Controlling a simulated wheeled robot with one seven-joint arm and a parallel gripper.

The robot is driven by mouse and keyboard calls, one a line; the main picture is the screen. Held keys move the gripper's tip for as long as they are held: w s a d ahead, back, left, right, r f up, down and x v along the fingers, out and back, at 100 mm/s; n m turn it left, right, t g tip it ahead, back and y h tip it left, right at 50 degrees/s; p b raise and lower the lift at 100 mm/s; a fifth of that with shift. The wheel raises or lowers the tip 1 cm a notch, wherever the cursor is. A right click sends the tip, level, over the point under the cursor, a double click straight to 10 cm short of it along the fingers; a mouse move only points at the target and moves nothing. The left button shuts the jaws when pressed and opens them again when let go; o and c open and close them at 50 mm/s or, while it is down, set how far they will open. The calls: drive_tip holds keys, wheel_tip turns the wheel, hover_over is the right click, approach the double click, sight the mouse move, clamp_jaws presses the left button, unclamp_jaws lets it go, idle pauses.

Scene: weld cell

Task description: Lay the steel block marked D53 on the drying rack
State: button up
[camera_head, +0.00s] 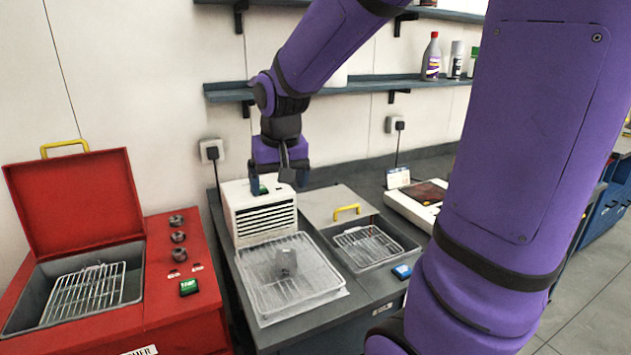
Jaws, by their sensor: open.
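A small dark grey steel block (286,262) sits on the wire drying rack (257,292) in front of a white vented unit. Its marking cannot be read from here, so I cannot tell whether it is D53. My gripper (279,182) points down above the white unit, behind and above the block. Its two fingers are apart, with nothing seen between them, and it does not touch the block.
The white vented unit (266,217) stands right behind the rack. To the right is an open sunken basin with a wire basket (368,245) and a yellow-handled lid. A red washer (72,203) with its lid up stands left. A shelf (345,86) runs along the wall.

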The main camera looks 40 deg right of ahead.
drive_tip(key=s+a+r+n+t, duration=0.1)
drive_tip(key=s+a+r+n, duration=0.1)
drive_tip(key=s, duration=0.6)
drive_tip(key=s+a+r+n+t, duration=0.1)
drive_tip(key=s+a+r+n, duration=0.1)
drive_tip(key=s+r, duration=0.3)
drive_tip(key=s+a, duration=0.1)
drive_tip(key=s, duration=0.2)
drive_tip(key=shift+s+t+y, duration=0.25)
drive_tip(key=shift+t+y, duration=0.05)
